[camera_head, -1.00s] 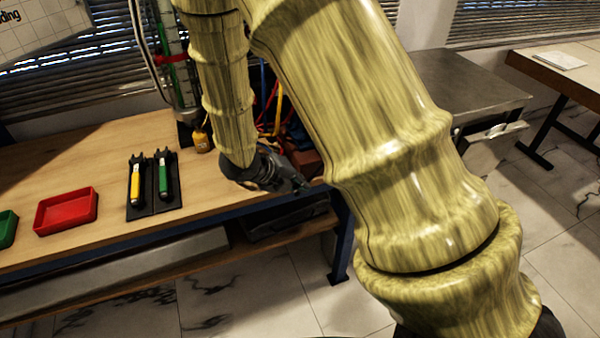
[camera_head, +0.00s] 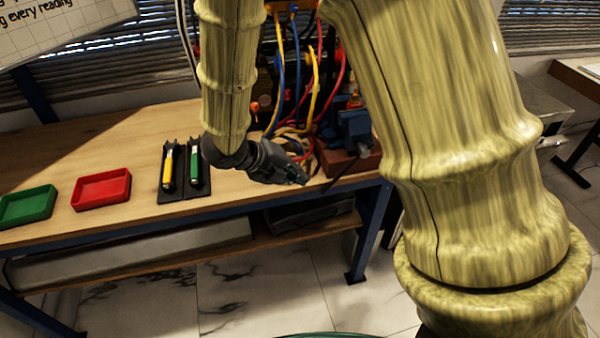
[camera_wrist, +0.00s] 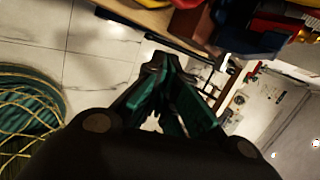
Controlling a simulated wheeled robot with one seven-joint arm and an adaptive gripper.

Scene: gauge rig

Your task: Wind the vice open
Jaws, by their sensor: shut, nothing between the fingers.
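The blue vice (camera_head: 352,130) stands on a red-brown block at the right front of the wooden bench, partly hidden behind my arm. A blue part that looks like the vice also shows at the top of the wrist view (camera_wrist: 245,40). A thin dark bar (camera_head: 352,176) slants in front of the block; I cannot tell whether it is the vice handle. My gripper (camera_head: 303,180) is just left of the block, near the bench's front edge, pointing right. In the wrist view its fingers (camera_wrist: 163,72) are shut and empty, apart from the blue part.
Yellow, blue and red cables (camera_head: 300,85) hang behind my gripper. A yellow and a green tool (camera_head: 195,165) lie in dark holders to the left. A red tray (camera_head: 101,190) and a green tray (camera_head: 27,206) are farther left. The floor (camera_head: 250,290) before the bench is clear.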

